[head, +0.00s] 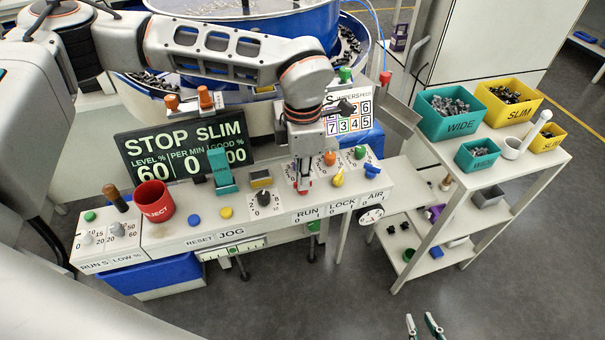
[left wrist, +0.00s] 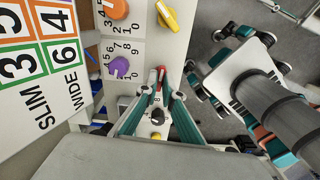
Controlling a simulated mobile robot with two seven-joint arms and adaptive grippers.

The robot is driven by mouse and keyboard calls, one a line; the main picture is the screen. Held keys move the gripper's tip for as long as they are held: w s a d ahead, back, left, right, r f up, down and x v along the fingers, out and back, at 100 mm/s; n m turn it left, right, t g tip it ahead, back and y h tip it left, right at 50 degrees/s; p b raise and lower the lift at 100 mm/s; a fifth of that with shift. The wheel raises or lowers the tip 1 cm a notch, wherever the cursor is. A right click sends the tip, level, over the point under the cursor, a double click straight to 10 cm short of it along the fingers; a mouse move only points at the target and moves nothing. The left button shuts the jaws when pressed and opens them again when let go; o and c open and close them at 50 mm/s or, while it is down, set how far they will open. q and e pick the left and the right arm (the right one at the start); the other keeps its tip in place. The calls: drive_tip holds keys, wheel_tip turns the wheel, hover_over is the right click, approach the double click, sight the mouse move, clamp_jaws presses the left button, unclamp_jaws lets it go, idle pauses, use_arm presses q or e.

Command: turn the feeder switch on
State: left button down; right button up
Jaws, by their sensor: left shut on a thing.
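The red switch knob (head: 303,187) stands on the sloping panel above the RUN label, with 0 and 1 marks by that label. My left gripper (head: 302,178) reaches down from above and is shut on this knob, partly hiding it. In the left wrist view the knob's red tip (left wrist: 161,72) shows between the converging fingertips (left wrist: 161,90). No label reading feeder is legible. The display (head: 185,150) reads STOP, SLIM, level 60, per min 0. My right gripper (head: 425,326) is open and empty at the bottom edge, over the floor.
Close around stand a yellow knob (head: 338,180), an orange knob (head: 330,158), a black knob (head: 264,198) and a purple knob (left wrist: 120,67). A red REJECT cup (head: 153,203) stands left on the console. A white shelf cart (head: 530,158) with parts bins stands right. Floor in front is clear.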

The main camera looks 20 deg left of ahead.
use_arm(q)
drive_tip(key=m, duration=0.3)
drive_tip(key=shift+r+m+p, duration=0.1)
drive_tip(key=shift+m+p, duration=0.2)
drive_tip(key=shift+m, duration=0.1)
drive_tip(key=shift+m+p, duration=0.4)
drive_tip(key=shift+m, duration=1.6)
drive_tip(key=c, duration=2.2)
unclamp_jaws()
drive_tip(key=shift+r, duration=0.1)
wheel_tip(320, 180, up, 12)
drive_tip(key=shift+f, duration=0.15)
